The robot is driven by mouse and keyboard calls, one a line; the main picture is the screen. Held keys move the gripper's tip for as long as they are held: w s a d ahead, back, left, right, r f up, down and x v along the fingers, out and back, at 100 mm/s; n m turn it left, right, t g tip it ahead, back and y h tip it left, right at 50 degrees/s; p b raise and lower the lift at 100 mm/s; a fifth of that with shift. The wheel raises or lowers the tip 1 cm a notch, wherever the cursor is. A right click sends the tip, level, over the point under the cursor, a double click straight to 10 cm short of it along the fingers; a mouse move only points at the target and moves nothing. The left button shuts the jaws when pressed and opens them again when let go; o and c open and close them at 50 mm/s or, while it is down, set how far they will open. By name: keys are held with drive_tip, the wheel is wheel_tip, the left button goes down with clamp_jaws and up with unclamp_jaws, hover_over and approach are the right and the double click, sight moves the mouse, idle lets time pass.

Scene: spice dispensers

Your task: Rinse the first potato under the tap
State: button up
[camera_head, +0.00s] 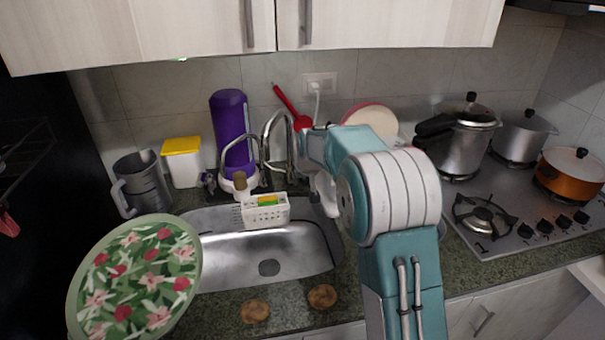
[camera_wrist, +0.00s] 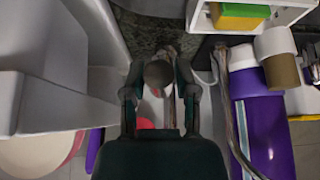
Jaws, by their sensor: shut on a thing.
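Two brown, round potatoes lie on the counter in front of the sink in the head view: one at left (camera_head: 255,312) and one at right (camera_head: 322,296). The curved metal tap (camera_head: 267,135) rises behind the sink (camera_head: 215,262); no running water shows. In the head view my arm hides my gripper. In the wrist view my gripper (camera_wrist: 158,88) is shut on a dark grey rounded knob (camera_wrist: 158,74), with a metal pipe just beside it. The knob seems to be part of the tap, but I cannot tell for certain.
A white caddy with sponges (camera_head: 265,212) sits at the sink's back edge. A purple bottle (camera_head: 231,125), grey jug (camera_head: 143,180) and yellow-lidded box (camera_head: 182,162) stand behind left. A floral tray (camera_head: 140,280) is at front left. Pots (camera_head: 465,140) stand on the stove at right.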

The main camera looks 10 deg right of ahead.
drive_tip(key=shift+w+r, duration=0.25)
drive_tip(key=shift+r, duration=0.45)
drive_tip(key=o, duration=1)
drive_tip(key=shift+s, duration=0.1)
drive_tip(key=v, duration=0.6)
drive_tip(key=shift+s+r, duration=0.2)
drive_tip(key=shift+r, duration=0.15)
